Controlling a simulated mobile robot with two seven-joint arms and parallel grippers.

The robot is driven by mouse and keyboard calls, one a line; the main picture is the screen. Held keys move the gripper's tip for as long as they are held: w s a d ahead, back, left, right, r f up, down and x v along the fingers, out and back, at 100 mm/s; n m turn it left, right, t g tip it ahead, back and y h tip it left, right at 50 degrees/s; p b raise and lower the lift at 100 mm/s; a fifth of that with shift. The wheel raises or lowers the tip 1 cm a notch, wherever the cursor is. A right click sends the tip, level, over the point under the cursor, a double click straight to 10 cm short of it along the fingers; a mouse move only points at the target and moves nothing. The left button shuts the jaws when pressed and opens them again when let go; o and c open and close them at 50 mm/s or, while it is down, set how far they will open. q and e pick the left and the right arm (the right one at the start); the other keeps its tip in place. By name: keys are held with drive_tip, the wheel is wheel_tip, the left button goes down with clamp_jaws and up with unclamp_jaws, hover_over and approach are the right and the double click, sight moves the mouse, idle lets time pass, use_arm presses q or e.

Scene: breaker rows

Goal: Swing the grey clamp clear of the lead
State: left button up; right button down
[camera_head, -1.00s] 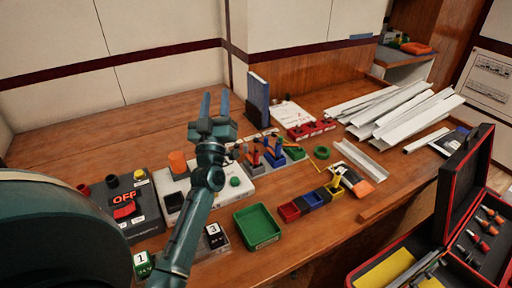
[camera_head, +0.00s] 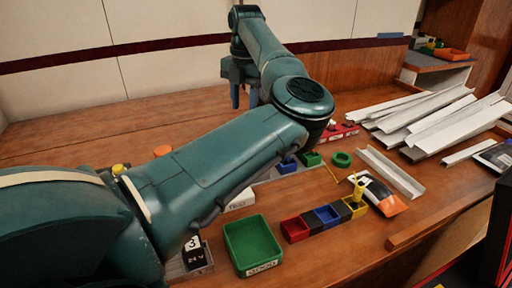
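My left gripper (camera_head: 244,97) is in the upper middle of the head view, beyond my raised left forearm. Its two fingers point down with a gap between them, and nothing shows in the gap. My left arm crosses the middle of the view and covers most of the breaker row. The grey clamp and the lead are hidden behind the arm. I cannot tell how the clamp stands. My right gripper is not in view.
A green tray (camera_head: 233,268) lies at the front, beside small red, black, blue and yellow bins (camera_head: 295,229). A green ring (camera_head: 342,159), an orange-and-black tool (camera_head: 385,199) and white channel strips (camera_head: 440,120) lie to the right.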

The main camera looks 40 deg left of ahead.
use_arm(q)
drive_tip(key=f, duration=0.8)
drive_tip(key=f+b, duration=0.1)
drive_tip(key=f, duration=0.3)
drive_tip(key=shift+w+d+f, duration=0.25)
drive_tip(key=shift+d+f, duration=0.15)
clamp_jaws()
